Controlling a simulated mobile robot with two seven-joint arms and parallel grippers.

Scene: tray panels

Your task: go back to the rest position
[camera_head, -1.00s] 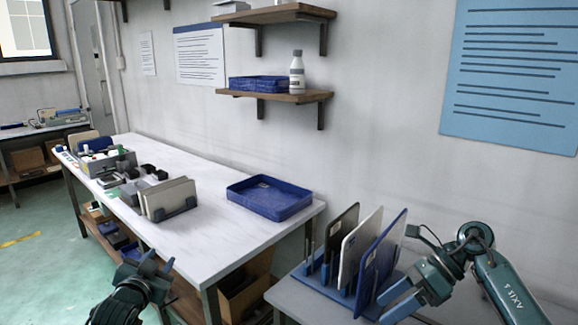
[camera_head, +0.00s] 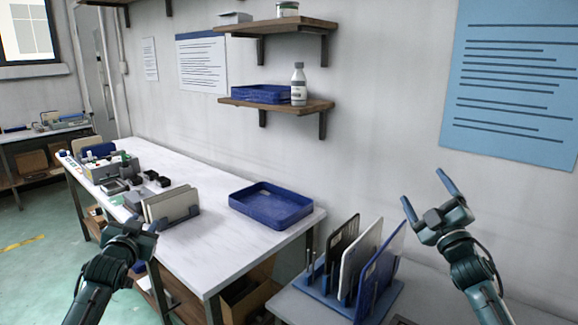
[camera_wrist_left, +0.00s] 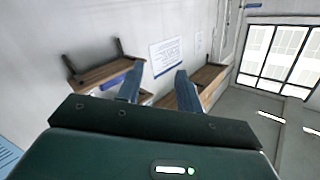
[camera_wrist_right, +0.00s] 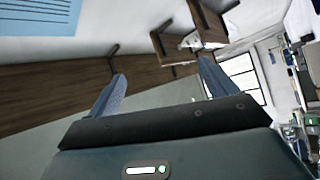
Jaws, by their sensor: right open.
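My right gripper (camera_head: 426,190) is raised beside and above the rack, against the wall, with its fingers spread and nothing between them. In the right wrist view its fingers (camera_wrist_right: 160,90) are also apart and empty. My left gripper (camera_head: 140,226) is in front of the long bench at lower left. In the left wrist view its two fingers (camera_wrist_left: 157,88) are apart with nothing between them. A blue rack (camera_head: 322,290) on the near table holds a black panel (camera_head: 345,238), a white panel (camera_head: 358,262) and a blue panel (camera_head: 380,270) upright.
A blue tray (camera_head: 270,207) lies on the long white bench (camera_head: 225,245). A holder with several light panels (camera_head: 172,203) stands behind my left gripper. Small parts lie farther back. Wall shelves (camera_head: 275,104) hold a bottle (camera_head: 298,84) and a blue bin (camera_head: 262,94).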

